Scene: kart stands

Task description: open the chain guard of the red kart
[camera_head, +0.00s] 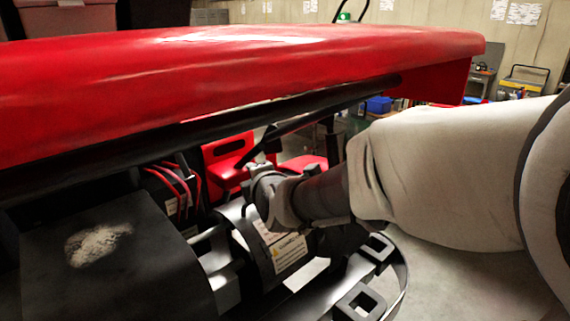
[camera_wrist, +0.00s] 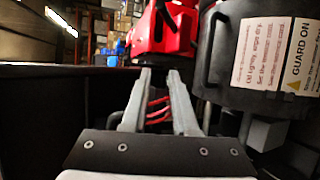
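The red kart's bodywork (camera_head: 240,80) spans the top of the head view. Below it, the chain guard (camera_head: 284,254) is a dark curved cover with a white and yellow label. In the wrist view the guard (camera_wrist: 222,62) is at upper right, and its label reads "GUARD ON". My gripper (camera_head: 268,192) is beside the guard's upper part, under the bodywork, partly hidden by my wrist. In the wrist view my gripper's fingers (camera_wrist: 161,74) are apart with nothing held between them. The guard is to the right of the fingers there. I cannot tell whether they touch it.
A black tube (camera_head: 200,133) runs under the bodywork, close above my gripper. A dark box with a worn patch (camera_head: 100,245) is at lower left. Red cables (camera_wrist: 158,108) show beyond the fingers. A black frame with square loops (camera_head: 360,302) is at the bottom. Open floor lies at right.

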